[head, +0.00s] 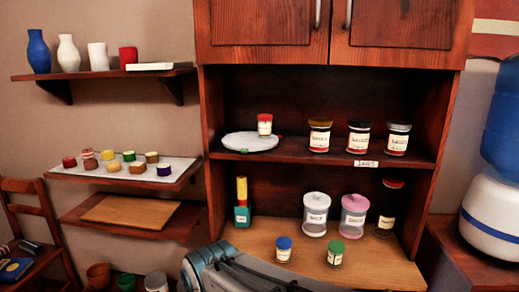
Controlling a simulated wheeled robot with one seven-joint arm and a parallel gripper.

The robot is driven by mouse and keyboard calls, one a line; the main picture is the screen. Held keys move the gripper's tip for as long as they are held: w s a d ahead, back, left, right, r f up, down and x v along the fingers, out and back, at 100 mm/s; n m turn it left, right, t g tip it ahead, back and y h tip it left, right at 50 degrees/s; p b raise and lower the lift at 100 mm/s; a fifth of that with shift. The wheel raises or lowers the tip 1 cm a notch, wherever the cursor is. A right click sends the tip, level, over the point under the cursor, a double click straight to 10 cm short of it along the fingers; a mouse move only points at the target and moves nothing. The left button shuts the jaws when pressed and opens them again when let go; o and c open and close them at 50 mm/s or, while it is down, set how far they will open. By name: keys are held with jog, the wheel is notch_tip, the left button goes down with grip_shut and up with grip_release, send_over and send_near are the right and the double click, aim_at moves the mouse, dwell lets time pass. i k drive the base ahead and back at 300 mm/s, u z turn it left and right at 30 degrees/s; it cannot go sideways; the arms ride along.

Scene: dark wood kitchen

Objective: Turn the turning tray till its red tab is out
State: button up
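The turning tray (240,142) is a pale grey round disc on the left of the cupboard's upper shelf. A small green tab (244,151) shows at its front edge. I see no red tab; the far edge is partly hidden. A small jar with a red lid and a pale label (265,125) stands on the tray, toward its back right. Part of my grey arm shows at the bottom middle, well below the tray and apart from it. My gripper is not in view.
Three sauce jars (358,138) stand right of the tray, above a "JARS" label (366,164). Below are a yellow-and-green bottle (242,203), canisters (315,215), small jars (283,250) and a dark bottle (388,208). The cupboard's left wall (213,120) is close beside the tray.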

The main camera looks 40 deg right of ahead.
aim_at(245, 142)
jog(key=k, duration=0.6)
jog(key=z, duration=0.95)
jog(key=k, duration=0.55)
jog(key=z, duration=0.9)
jog(key=i, duration=1.05)
jog(key=u, duration=0.5)
jog(key=i, duration=0.65)
jog(key=u, duration=0.6)
